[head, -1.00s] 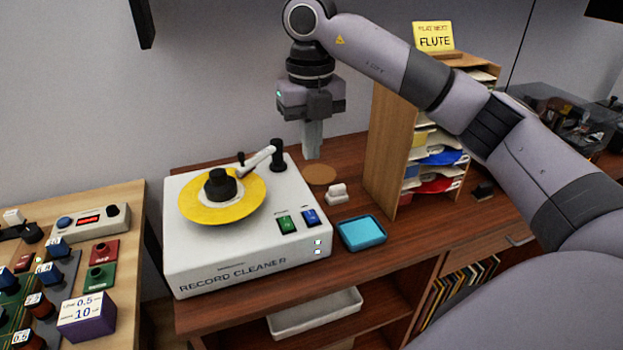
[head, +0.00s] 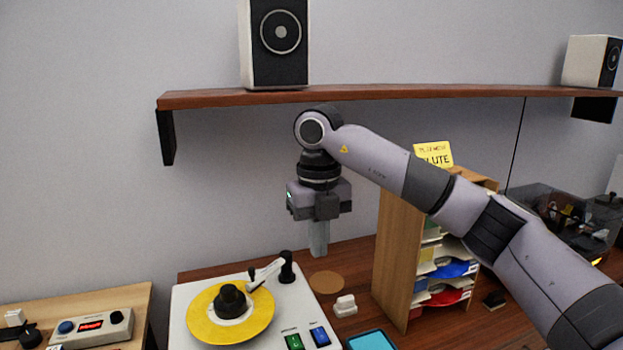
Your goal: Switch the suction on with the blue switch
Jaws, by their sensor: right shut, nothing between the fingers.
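The record cleaner (head: 186,308) is a white box on the wooden bench, cut off by the bottom edge of the head view. A yellow disc (head: 205,322) lies on it under a black knob, with a white arm (head: 266,272) over the disc's edge. The blue switch (head: 320,336) is at its front right, just right of a green switch (head: 294,341). My right gripper (head: 319,250) points down, shut and empty, above and behind the cleaner's back right corner, apart from the blue switch. My left gripper is not in view.
A wooden sorter (head: 398,255) with a yellow sign stands right of the cleaner. A small white block (head: 345,305), a round brown mat (head: 326,282) and a blue tray (head: 370,341) lie between them. A wall shelf (head: 400,92) with speakers (head: 276,50) runs above my right arm.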

